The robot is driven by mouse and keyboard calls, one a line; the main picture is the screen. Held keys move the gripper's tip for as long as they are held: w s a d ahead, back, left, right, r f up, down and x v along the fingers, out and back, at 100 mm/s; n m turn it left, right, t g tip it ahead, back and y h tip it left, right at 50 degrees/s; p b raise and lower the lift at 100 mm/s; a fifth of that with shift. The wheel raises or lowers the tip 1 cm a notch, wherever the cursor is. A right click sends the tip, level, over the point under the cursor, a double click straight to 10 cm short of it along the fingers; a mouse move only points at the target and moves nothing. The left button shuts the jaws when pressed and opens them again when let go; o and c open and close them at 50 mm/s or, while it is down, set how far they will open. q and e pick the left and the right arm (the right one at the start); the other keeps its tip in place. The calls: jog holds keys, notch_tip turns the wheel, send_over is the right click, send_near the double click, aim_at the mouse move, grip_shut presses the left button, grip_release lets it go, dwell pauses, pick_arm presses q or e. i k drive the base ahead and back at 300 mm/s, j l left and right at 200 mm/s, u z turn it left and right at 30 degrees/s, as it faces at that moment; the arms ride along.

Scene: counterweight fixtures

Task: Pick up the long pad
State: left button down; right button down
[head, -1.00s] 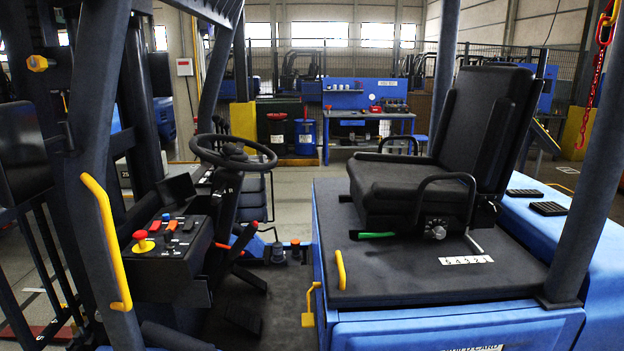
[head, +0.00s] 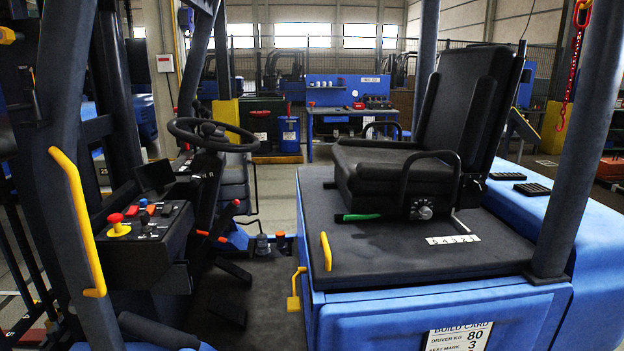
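No object is clearly the long pad. Two flat dark ribbed pieces lie on the blue body to the right of the seat. The far one (head: 507,176) and the near one (head: 532,188) look similar in size, and I cannot tell whether either is the long pad. Neither of my grippers is in the head view.
A forklift fills the foreground. Its black seat (head: 395,170) stands on a dark deck, with a steering wheel (head: 212,134) and lever console (head: 145,240) to the left. A pillar (head: 585,130) rises at right. A blue workbench (head: 350,105) stands behind.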

aim_at(497, 177)
jog(key=i+l+z, duration=0.25)
jog(key=l+z, duration=0.25)
jog(key=i+l+z, duration=0.3)
jog(key=l+z, duration=0.15)
jog(key=l, duration=0.15)
jog(key=i+l+z, duration=1.05)
jog(key=i+z, duration=0.85)
jog(key=i+u, duration=0.2)
jog(key=i, duration=0.3)
jog(key=i+u, duration=0.2)
jog(key=i, duration=0.3)
jog(key=i+l+u, duration=0.2)
jog(key=i, duration=0.3)
jog(key=i+l+u, duration=0.2)
jog(key=i, duration=0.25)
jog(key=i+u, duration=0.15)
jog(key=u, duration=0.25)
jog(key=i+u, duration=0.2)
jog(key=u, duration=0.25)
jog(key=i+u, duration=0.2)
jog(key=u, duration=0.2)
jog(key=i+l+u, duration=0.1)
jog(key=u, duration=0.3)
jog(key=i+l+u, duration=0.2)
jog(key=u, duration=0.25)
